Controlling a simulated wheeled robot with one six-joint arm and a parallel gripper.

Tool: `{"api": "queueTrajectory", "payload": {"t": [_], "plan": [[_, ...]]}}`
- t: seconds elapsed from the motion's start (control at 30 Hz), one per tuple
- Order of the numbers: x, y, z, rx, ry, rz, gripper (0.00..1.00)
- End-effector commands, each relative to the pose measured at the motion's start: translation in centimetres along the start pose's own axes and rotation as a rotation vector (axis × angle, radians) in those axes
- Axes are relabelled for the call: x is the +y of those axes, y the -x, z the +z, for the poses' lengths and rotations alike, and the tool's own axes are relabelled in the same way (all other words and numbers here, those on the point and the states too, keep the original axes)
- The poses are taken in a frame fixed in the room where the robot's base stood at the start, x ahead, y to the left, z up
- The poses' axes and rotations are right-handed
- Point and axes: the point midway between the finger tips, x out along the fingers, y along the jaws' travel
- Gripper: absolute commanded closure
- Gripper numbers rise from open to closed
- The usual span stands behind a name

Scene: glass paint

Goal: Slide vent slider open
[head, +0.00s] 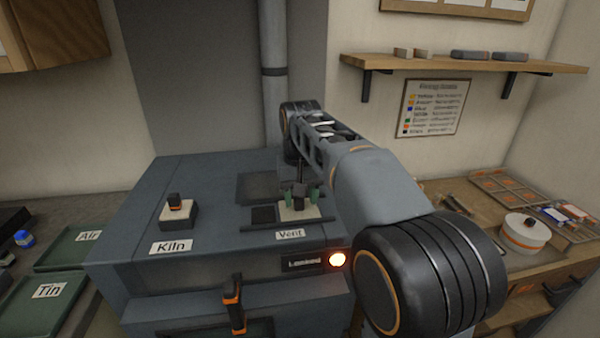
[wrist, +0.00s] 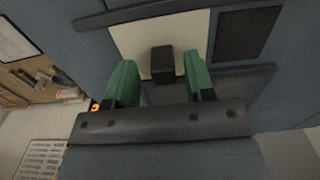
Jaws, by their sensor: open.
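The vent slider is a cream plate (head: 298,212) with a small black knob, on top of the grey kiln behind the "Vent" label (head: 290,234). It sits at the right end of its rail, with a dark square opening (head: 263,214) to its left. The plate (wrist: 130,38), knob (wrist: 162,62) and dark square (wrist: 245,35) also show in the wrist view. My gripper (head: 301,194) is open over the plate. Its green fingers (wrist: 159,70) appear on either side of the knob with gaps; I cannot tell whether they reach down beside it.
A kiln switch (head: 177,210) stands left on the same top. A glowing lamp (head: 338,259) and an orange-banded handle (head: 234,305) are on the kiln's front. Green trays (head: 72,250) lie at left; a round white container (head: 523,234) stands on the right bench.

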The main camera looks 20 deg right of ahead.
Motion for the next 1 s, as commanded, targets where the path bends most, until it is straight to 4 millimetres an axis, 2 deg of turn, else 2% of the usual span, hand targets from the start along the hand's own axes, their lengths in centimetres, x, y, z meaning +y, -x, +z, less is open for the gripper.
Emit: {"api": "queueTrajectory", "payload": {"t": [0.4,0.6,0.8,1.0], "plan": [[0.0,8.3,-0.1,0.003,-0.001,0.000,0.51],[0.0,11.2,-0.1,0.001,-0.001,0.001,0.51],[0.0,12.6,0.0,0.000,-0.001,0.001,0.51],[0.0,12.8,0.0,0.000,-0.001,0.001,0.51]]}}
